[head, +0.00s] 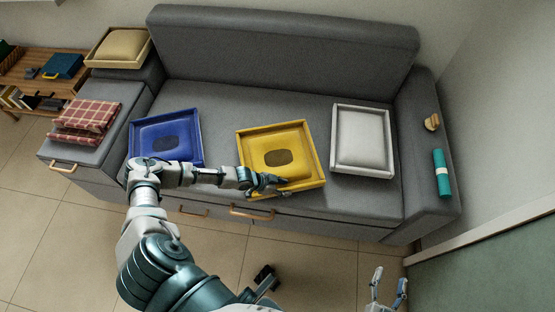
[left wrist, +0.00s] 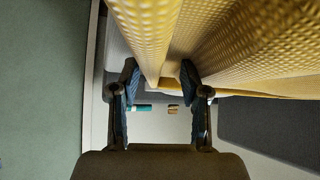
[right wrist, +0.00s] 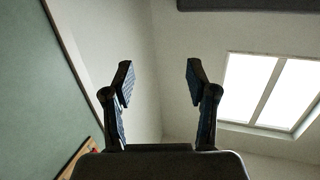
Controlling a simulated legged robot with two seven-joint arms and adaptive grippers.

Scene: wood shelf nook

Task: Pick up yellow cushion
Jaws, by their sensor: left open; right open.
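The yellow cushion (head: 299,149) is a square, tray-like piece with raised edges and a dark oval in its middle. It lies on the grey sofa seat between a blue one and a white one. My left gripper (head: 284,182) is at its near edge. In the left wrist view the yellow woven edge (left wrist: 155,40) reaches down between the open fingers of my left gripper (left wrist: 157,80); I cannot tell whether they touch it. My right gripper (head: 389,285) is low at the bottom right of the head view, away from the sofa. In the right wrist view it is open and empty (right wrist: 160,80).
On the sofa (head: 290,50) a blue cushion (head: 182,122) lies left and a white cushion (head: 361,140) right. A beige cushion (head: 119,46) and red checked cloth (head: 88,115) are at the left. A teal roll (head: 441,172) lies on the right armrest. Drawer handles line the sofa's front.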

